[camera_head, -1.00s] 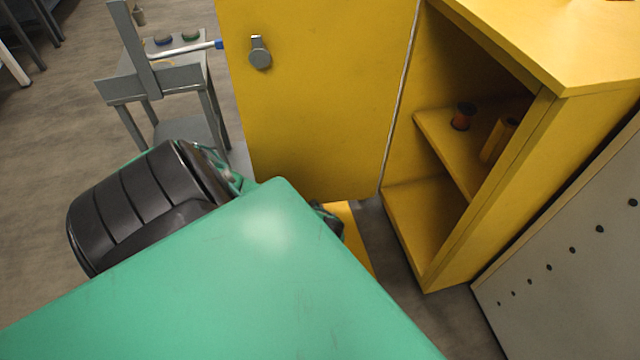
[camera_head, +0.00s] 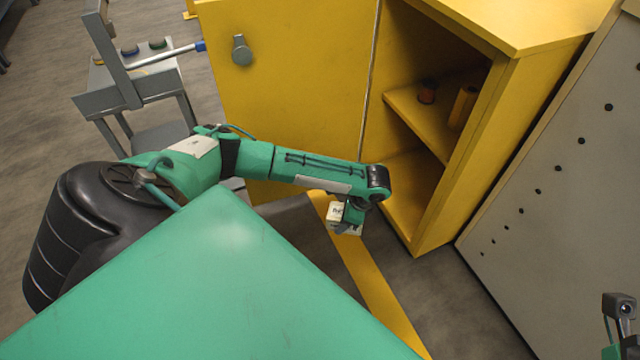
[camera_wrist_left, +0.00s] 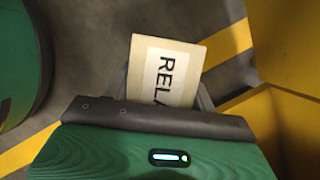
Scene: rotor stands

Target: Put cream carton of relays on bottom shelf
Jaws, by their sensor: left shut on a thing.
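The cream carton of relays (camera_head: 337,211) is held in my left gripper (camera_head: 346,228), above the floor in front of the open yellow cabinet. In the left wrist view the carton (camera_wrist_left: 166,72) shows a label with the letters "RELA", the rest hidden by the gripper body. My left gripper (camera_wrist_left: 163,95) is shut on it. The bottom shelf (camera_head: 408,208) of the cabinet is to the right of the gripper and looks empty where it shows; its inner part is hidden. My right gripper's fingers do not show.
The cabinet door (camera_head: 285,90) stands open on the left. A grey perforated panel (camera_head: 560,150) stands right of the cabinet. A grey stand (camera_head: 120,95) is at far left.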

